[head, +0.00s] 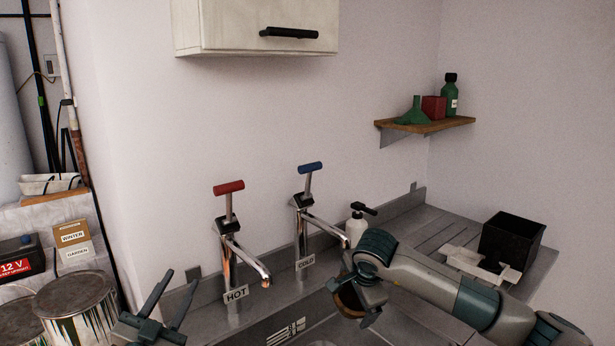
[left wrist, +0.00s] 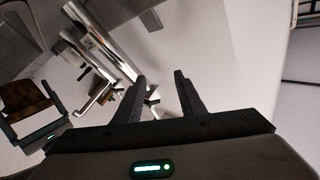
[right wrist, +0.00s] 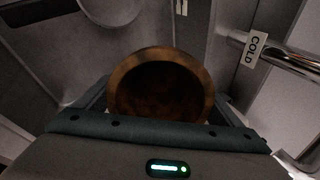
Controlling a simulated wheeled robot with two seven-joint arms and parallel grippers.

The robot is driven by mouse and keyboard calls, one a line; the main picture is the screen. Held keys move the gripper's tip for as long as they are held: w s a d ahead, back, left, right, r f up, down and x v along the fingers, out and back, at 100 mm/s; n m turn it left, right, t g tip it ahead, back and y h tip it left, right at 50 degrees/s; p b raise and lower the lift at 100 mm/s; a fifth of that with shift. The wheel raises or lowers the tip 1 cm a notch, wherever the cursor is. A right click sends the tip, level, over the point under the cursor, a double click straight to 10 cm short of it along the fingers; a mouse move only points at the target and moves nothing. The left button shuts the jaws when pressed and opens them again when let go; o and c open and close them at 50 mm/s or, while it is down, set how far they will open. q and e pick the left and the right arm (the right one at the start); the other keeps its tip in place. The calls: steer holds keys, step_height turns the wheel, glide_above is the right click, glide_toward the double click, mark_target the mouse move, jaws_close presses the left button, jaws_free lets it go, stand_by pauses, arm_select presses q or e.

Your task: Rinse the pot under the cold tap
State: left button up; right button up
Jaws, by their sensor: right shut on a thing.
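The brown pot (head: 347,302) is in my right gripper (head: 366,302), below the spout of the cold tap (head: 302,222) in the head view. Its round mouth and dark, brown-stained inside (right wrist: 160,92) face the right wrist camera. The cold tap has a blue lever (head: 311,168) and a COLD label, which shows in the right wrist view (right wrist: 255,48). No water shows at its spout, whose tip lies close to my right wrist in the picture. My left gripper (head: 180,284) is open and empty, at the lower left, left of the hot tap (head: 228,248).
A soap bottle (head: 357,228) stands behind my right wrist. A black box (head: 511,238) is on the drainer at right. Paint tins (head: 75,305) stand at lower left. A cupboard (head: 250,28) hangs above, and a wall shelf (head: 440,125) holds green and red items.

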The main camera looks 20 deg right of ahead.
arm_select(q)
steer(key=s+d+r+m+g+h, duration=0.1)
steer(key=s+d+r+m+h, duration=0.1)
steer(key=d+r+m, duration=0.35)
steer(key=s+d+r+m+g+h, duration=0.1)
steer(key=s+d+r+m+h, duration=0.15)
steer(key=r, duration=0.65)
steer(key=s+d+r+m+g+h, duration=0.1)
steer(key=s+d+r+m+h, duration=0.15)
steer(key=d+r, duration=0.4)
steer(key=w+d+f+n+y, duration=0.3)
steer(key=w+d+n+y, duration=0.4)
steer(key=d+n, duration=0.5)
steer(key=shift+w+d+f+n, duration=0.2)
steer(key=shift+w+n, duration=0.15)
steer(key=shift+w, duration=0.4)
steer(key=shift+w+r, duration=0.1)
glide_above(308, 197)
steer(key=shift+a, duration=0.1)
